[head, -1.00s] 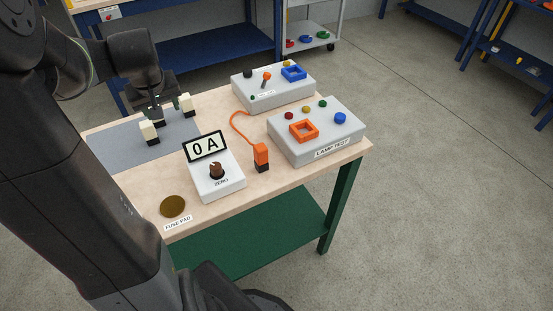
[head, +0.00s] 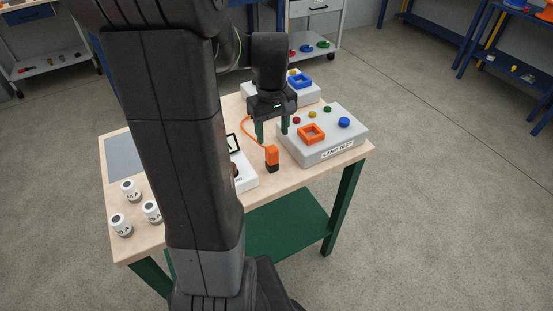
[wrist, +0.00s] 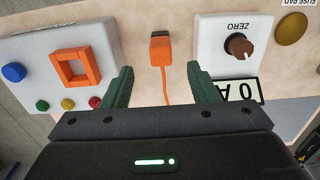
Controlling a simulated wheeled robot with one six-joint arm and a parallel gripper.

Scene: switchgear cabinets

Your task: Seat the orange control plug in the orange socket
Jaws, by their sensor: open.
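The orange socket (head: 311,133) is a square frame on top of the grey lamp test box; in the wrist view the socket (wrist: 75,68) lies left of the plug. My gripper (head: 272,132) is open and empty, above and behind the plug, with its green fingers (wrist: 162,88) on either side of the cord in the picture.
The lamp test box (head: 335,152) carries small coloured buttons and a blue knob. A box with a blue square socket (head: 299,81) stands behind. The meter box (wrist: 212,40) with the ZERO knob is beside the plug. Several fuses (head: 122,225) stand at front left.

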